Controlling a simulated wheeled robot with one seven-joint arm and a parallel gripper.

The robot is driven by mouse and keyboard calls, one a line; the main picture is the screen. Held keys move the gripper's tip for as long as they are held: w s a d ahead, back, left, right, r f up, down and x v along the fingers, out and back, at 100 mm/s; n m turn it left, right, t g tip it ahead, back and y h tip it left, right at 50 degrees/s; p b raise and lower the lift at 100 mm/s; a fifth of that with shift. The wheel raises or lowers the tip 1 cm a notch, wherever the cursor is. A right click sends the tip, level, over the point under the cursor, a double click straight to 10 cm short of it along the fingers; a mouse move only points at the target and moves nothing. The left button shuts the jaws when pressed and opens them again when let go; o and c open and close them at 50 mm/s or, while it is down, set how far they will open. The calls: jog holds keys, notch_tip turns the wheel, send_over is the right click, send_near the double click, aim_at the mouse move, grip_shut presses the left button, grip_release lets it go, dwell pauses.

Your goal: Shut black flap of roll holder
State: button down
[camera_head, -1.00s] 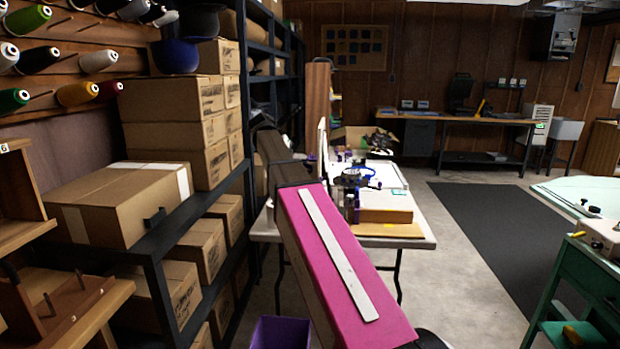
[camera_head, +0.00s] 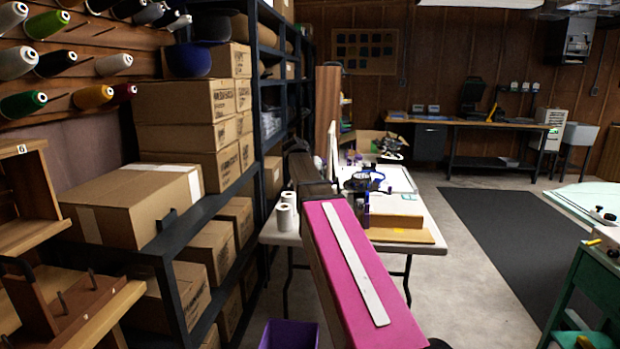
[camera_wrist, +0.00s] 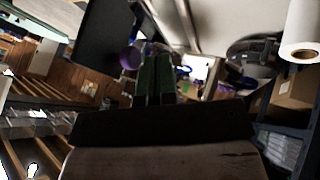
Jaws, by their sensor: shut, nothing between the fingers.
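My gripper (camera_wrist: 157,62) shows in the wrist view as two dark green fingers side by side, shut and empty. In the head view my arm hides it. A dark flat panel (camera_wrist: 104,36) hangs at the upper left of the fingers in the wrist view, beside a purple round part; I cannot tell whether it is the black flap. A white roll (camera_wrist: 301,32) is at the upper right, apart from the fingers. In the head view, white rolls (camera_head: 284,217) stand at the table's left end. I cannot make out the roll holder clearly in either view.
A white folding table (camera_head: 432,246) carries a wooden box, a cardboard piece and small tools. A dark shelf (camera_head: 176,290) with cartons runs along the left. A purple bin (camera_head: 289,336) is on the floor. A dark mat (camera_head: 510,240) lies clear on the right.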

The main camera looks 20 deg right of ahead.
jog(key=shift+s+d+r, duration=0.1)
jog(key=shift+s+d, duration=0.2)
jog(key=shift+d, duration=0.4)
jog(key=shift+d+r, duration=0.1)
jog(key=shift+s+d+r+y, duration=0.15)
jog(key=shift+y, duration=0.25)
jog(key=d+y, duration=0.1)
jog(key=s+d+r+m+t+y, duration=0.1)
jog(key=d+y, duration=0.1)
jog(key=s+d+r+t+y, duration=0.1)
jog(key=shift+d+y, duration=0.2)
jog(key=shift+y, duration=0.2)
jog(key=s+d+f+m+t+y, duration=0.3)
jog(key=s+d+f+t+y, duration=0.1)
jog(key=d+y, duration=0.5)
jog(key=shift+d+f+t+y, duration=0.35)
jog(key=shift+f+t+y, duration=0.15)
jog(key=shift+t+y, duration=0.3)
